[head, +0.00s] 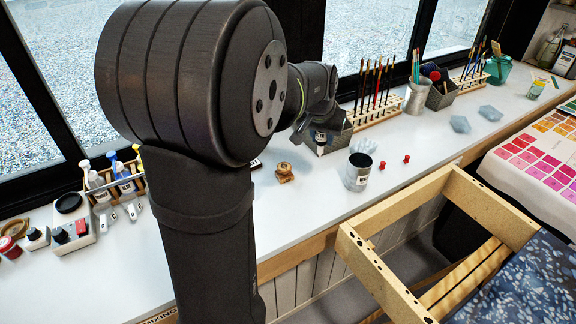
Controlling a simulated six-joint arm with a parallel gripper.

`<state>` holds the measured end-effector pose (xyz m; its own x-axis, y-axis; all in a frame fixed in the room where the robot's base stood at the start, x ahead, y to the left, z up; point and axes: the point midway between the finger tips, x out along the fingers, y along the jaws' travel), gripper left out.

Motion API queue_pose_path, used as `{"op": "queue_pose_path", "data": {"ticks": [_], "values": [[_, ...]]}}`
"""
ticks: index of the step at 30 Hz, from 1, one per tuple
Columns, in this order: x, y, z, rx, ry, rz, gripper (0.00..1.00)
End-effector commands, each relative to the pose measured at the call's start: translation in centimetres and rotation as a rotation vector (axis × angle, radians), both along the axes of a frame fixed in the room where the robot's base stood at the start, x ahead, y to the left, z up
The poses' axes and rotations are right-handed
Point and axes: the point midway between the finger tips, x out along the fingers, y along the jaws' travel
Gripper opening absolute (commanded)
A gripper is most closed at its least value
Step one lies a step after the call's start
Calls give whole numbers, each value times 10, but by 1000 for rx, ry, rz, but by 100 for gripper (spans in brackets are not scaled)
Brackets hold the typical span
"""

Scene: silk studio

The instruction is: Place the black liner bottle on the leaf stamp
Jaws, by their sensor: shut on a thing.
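My gripper (312,130) is at the end of my arm, over the white counter right of centre, and its fingers are small and partly hidden by my wrist. It is shut on a small dark bottle with a pale label, which looks like the black liner bottle (320,141). The bottle hangs roughly upright; whether its base touches anything is too small to tell. A small brown wooden stamp (284,173), likely the leaf stamp, stands on the counter left of and nearer than the bottle. Its leaf design cannot be made out.
A grey labelled cup (357,172) stands right of the stamp, with red pins (383,165) beside it. A brush rack (372,110) and grey bin stand behind. Small bottles (37,238) and a tool caddy (118,185) are at left. A wooden frame (395,212) is in front.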

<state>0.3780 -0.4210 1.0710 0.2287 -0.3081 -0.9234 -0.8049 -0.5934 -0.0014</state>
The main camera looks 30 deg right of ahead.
Motion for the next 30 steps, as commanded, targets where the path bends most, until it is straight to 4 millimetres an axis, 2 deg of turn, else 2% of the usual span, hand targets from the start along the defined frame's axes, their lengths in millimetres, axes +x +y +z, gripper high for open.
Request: {"op": "queue_pose_path", "data": {"ticks": [5, 12, 18, 23, 30], "values": [[30, 12, -10, 2, 2, 26, 5], [81, 33, -44, 3, 3, 26, 5], [110, 43, -63, 1, 1, 22, 5], [116, 46, -69, 1, 1, 18, 5], [116, 46, -101, 3, 3, 19, 5]]}}
